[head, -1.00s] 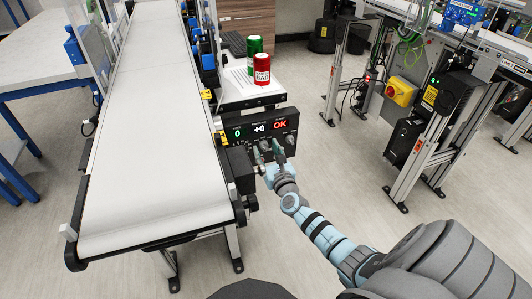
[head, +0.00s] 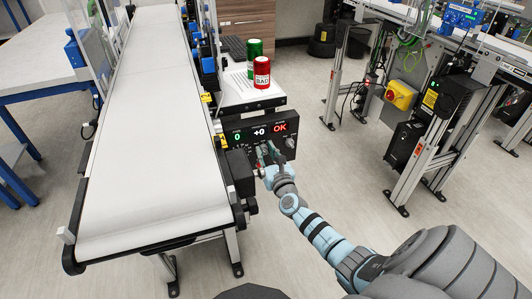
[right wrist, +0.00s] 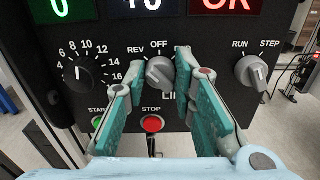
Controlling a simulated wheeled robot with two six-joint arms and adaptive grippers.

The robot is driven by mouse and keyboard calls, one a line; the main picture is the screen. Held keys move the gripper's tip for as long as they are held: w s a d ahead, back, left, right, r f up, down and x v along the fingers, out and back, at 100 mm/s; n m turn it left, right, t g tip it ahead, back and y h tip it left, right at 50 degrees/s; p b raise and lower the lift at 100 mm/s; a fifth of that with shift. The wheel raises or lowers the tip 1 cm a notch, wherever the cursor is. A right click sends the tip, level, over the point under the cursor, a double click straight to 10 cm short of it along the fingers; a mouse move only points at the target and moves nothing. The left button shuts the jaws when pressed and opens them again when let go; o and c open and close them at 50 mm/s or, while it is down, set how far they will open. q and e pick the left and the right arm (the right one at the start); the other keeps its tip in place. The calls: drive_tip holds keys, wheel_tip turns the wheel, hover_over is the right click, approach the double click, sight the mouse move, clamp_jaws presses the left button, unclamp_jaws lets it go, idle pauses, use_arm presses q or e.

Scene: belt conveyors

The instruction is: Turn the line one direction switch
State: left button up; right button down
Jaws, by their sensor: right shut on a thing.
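The line one control panel (head: 246,128) hangs beside the belt in the head view, with displays reading 0, +0 and OK. In the right wrist view the direction switch (right wrist: 159,72) is a grey round knob below the labels REV and OFF. The label to its right is hidden by a finger. My right gripper (right wrist: 160,75) has its teal fingers on both sides of this knob and is shut on it. It also shows at the panel in the head view (head: 266,153). My left gripper is out of view.
A numbered speed dial (right wrist: 82,73) is left of the switch and a RUN/STEP knob (right wrist: 252,72) is right. A red stop button (right wrist: 152,124) sits below. The conveyor belt (head: 150,130) is empty. Red (head: 262,73) and green (head: 254,50) cans stand behind the panel.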

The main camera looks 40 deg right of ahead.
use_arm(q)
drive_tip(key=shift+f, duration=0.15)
use_arm(e)
drive_tip(key=shift+f, duration=0.1)
drive_tip(key=m+b, duration=0.1)
drive_tip(key=m, duration=0.3)
drive_tip(key=shift+b, duration=0.4)
drive_tip(key=m+b, duration=0.1)
drive_tip(key=m, duration=0.2)
drive_tip(key=shift+d+m, duration=0.1)
drive_tip(key=shift+m, duration=0.3)
drive_tip(key=m+b, duration=0.1)
drive_tip(key=m, duration=0.2)
drive_tip(key=shift+s+f+m+b, duration=0.1)
drive_tip(key=shift+f+m+b, duration=0.05)
drive_tip(key=shift+m+b, duration=0.2)
drive_tip(key=m+b, duration=0.2)
drive_tip(key=m, duration=0.3)
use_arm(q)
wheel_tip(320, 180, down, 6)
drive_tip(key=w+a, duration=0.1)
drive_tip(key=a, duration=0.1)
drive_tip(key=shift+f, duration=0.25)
use_arm(e)
drive_tip(key=shift+m, duration=0.45)
use_arm(q)
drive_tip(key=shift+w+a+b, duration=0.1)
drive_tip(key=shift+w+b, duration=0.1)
drive_tip(key=shift+b, duration=0.1)
